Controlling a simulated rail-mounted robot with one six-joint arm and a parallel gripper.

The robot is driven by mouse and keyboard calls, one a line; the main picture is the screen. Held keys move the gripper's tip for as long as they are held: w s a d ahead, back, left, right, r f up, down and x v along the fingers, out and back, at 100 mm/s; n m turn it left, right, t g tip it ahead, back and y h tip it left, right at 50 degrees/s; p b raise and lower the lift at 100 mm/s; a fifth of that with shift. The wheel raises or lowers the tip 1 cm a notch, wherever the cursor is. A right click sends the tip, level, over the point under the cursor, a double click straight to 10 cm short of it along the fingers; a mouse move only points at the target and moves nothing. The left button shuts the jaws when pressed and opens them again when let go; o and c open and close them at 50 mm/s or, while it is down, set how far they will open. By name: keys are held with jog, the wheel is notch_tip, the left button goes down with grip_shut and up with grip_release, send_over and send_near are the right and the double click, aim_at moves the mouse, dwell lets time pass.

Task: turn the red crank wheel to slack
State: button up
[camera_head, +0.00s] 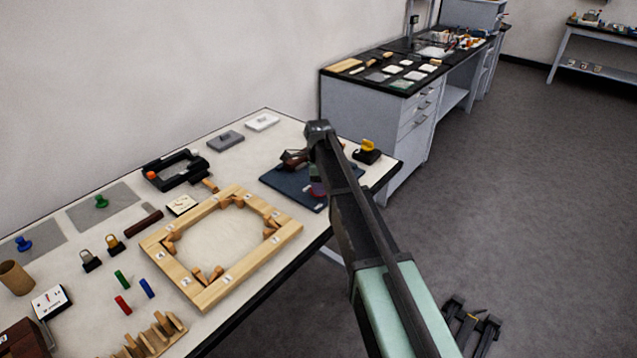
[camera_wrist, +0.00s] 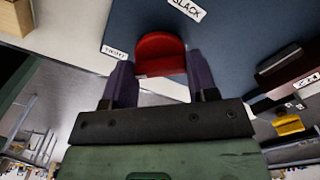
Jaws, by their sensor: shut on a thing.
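The red crank wheel (camera_wrist: 160,52) shows in the wrist view as a rounded red piece over a dark blue board (camera_wrist: 228,50). My gripper (camera_wrist: 159,66) has its two dark purple fingers on either side of the red piece, shut on it. A label reading "SLACK" (camera_wrist: 186,8) lies on the board beyond the wheel. A second small label (camera_wrist: 115,53) lies left of it, its text hard to read.
A yellow-topped block (camera_head: 368,150) stands right of the board. A wooden frame (camera_head: 165,262) with pegs lies to its left. A black fixture (camera_head: 176,172) and grey blocks sit along the wall side. The grey floor right of the table is mostly clear.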

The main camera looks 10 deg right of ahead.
jog(key=n, duration=1.1)
jog(key=shift+n, duration=0.3)
jog(key=n, duration=1.1)
jog(key=shift+n, duration=0.4)
jog(key=n, duration=0.5)
jog(key=shift+n, duration=0.3)
jog(key=n, duration=1)
jog(key=shift+n, duration=0.4)
jog(key=n, duration=0.5)
jog(key=shift+n, duration=0.4)
